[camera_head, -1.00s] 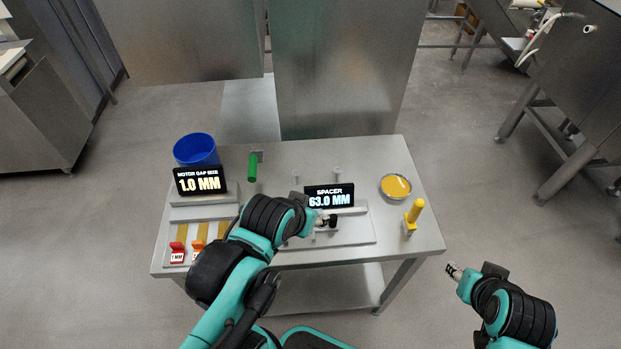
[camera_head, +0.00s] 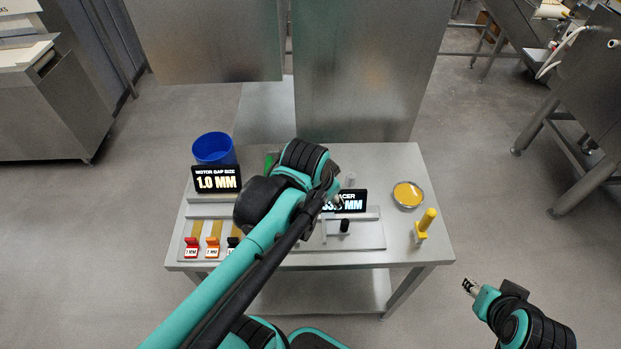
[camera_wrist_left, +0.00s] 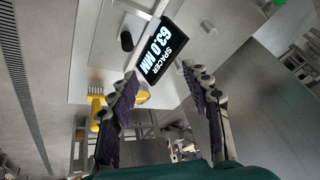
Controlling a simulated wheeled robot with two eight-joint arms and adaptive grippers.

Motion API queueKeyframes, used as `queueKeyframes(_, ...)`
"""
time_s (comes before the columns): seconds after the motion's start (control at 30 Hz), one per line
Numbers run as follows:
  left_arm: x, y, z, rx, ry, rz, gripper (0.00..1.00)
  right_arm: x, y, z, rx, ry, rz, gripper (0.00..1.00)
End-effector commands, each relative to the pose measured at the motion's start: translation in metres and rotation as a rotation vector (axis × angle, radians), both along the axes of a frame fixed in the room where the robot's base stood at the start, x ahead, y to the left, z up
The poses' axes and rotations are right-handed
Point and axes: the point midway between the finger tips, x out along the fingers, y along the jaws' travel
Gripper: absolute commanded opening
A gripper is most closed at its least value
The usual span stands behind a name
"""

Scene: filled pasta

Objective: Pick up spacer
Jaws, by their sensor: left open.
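A black display (camera_head: 352,201) reading SPACER stands at the back of a measuring fixture (camera_head: 370,237) on the steel table; my left arm partly covers it. In the left wrist view the display (camera_wrist_left: 164,48) reads 63.0 MM and appears between my left gripper's fingertips (camera_wrist_left: 160,72). Those fingers are open, with nothing held. In the head view my left gripper (camera_head: 333,193) is over the fixture's back edge, in front of the display. A black knob (camera_head: 345,226) sits on the fixture. I cannot make out a separate spacer. My right gripper (camera_head: 469,287) is off the table's front right; its jaws are unclear.
A second display (camera_head: 216,179) reads MOTOR GAP SIZE 1.0 MM. Red (camera_head: 191,246) and orange (camera_head: 213,246) tagged pieces lie front left. A blue bin (camera_head: 214,148), yellow-filled dish (camera_head: 408,194) and yellow-handled tool (camera_head: 427,222) stand around.

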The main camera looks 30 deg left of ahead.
Motion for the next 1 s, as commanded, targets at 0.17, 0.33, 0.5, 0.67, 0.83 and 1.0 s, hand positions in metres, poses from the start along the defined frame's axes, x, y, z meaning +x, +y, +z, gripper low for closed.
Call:
queueKeyframes(0.17, 0.038, 0.024, 0.005, 0.083, 0.105, -0.164, 0.49, 0.000, 0.000, 0.014, 0.000, 0.000, 0.000, 0.40)
queueKeyframes(0.33, 0.072, 0.050, -0.005, 0.142, 0.213, -0.349, 0.49, 0.000, 0.000, 0.025, 0.000, 0.000, 0.000, 0.40)
queueKeyframes(0.5, 0.103, 0.079, -0.027, 0.173, 0.312, -0.544, 0.49, 0.000, 0.000, 0.036, 0.000, 0.000, 0.000, 0.40)
queueKeyframes(0.67, 0.123, 0.105, -0.054, 0.181, 0.387, -0.716, 0.49, 0.000, 0.000, 0.045, 0.000, 0.000, 0.000, 0.40)
queueKeyframes(0.83, 0.133, 0.122, -0.077, 0.175, 0.430, -0.840, 0.49, 0.000, 0.000, 0.049, 0.000, 0.000, 0.000, 0.40)
queueKeyframes(1.0, 0.135, 0.128, -0.091, 0.172, 0.443, -0.884, 0.49, 0.000, 0.000, 0.049, 0.000, 0.000, 0.000, 0.40)
